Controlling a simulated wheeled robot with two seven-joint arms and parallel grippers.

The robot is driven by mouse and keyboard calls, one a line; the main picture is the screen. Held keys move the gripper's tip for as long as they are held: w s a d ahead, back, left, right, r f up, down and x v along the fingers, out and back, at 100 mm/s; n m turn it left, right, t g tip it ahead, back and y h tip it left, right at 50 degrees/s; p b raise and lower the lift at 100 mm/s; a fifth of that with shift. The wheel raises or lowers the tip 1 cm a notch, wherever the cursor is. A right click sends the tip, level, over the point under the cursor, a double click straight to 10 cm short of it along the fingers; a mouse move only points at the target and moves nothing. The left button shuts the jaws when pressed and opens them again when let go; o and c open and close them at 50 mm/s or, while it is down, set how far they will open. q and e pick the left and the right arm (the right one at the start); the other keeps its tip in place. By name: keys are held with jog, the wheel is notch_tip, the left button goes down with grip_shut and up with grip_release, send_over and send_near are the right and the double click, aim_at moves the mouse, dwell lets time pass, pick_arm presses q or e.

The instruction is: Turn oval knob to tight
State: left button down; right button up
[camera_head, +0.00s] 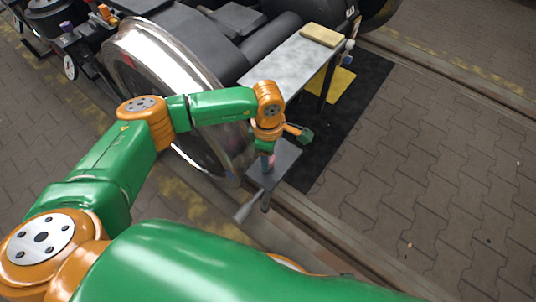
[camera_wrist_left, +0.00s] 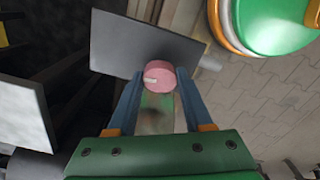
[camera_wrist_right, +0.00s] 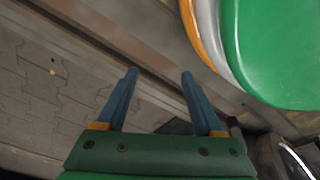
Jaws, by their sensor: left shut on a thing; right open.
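A pinkish-red knob (camera_wrist_left: 159,74) with a pale mark pointing left stands at a dark grey plate in the left wrist view. It shows small and partly covered in the head view (camera_head: 267,163). My left gripper (camera_wrist_left: 156,78) has its two blue fingers on either side of the knob, shut on it. The plate (camera_wrist_left: 125,42) lies behind the knob; in the head view the plate (camera_head: 284,160) is beside the large wheel. My right gripper (camera_wrist_right: 159,76) is open and empty above paving and rail. It cannot be made out in the head view.
A large shiny wheel (camera_head: 130,58) stands left of the plate. A grey table (camera_head: 290,62) with a tan block (camera_head: 321,35) is behind. A grey lever-like part (camera_head: 246,208) sticks out below the plate. Paving at right (camera_head: 440,170) is clear.

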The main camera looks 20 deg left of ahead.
pick_arm(q)
jog(key=shift+c, duration=1.5)
grip_release()
notch_tip(320, 180, up, 7)
jog(key=shift+r+p, duration=0.1)
jog(key=shift+p, duration=0.8)
pick_arm(e)
jog(key=shift+s+d+r, duration=0.15)
jog(key=shift+s+d, duration=0.5)
jog(key=shift+s, duration=0.05)
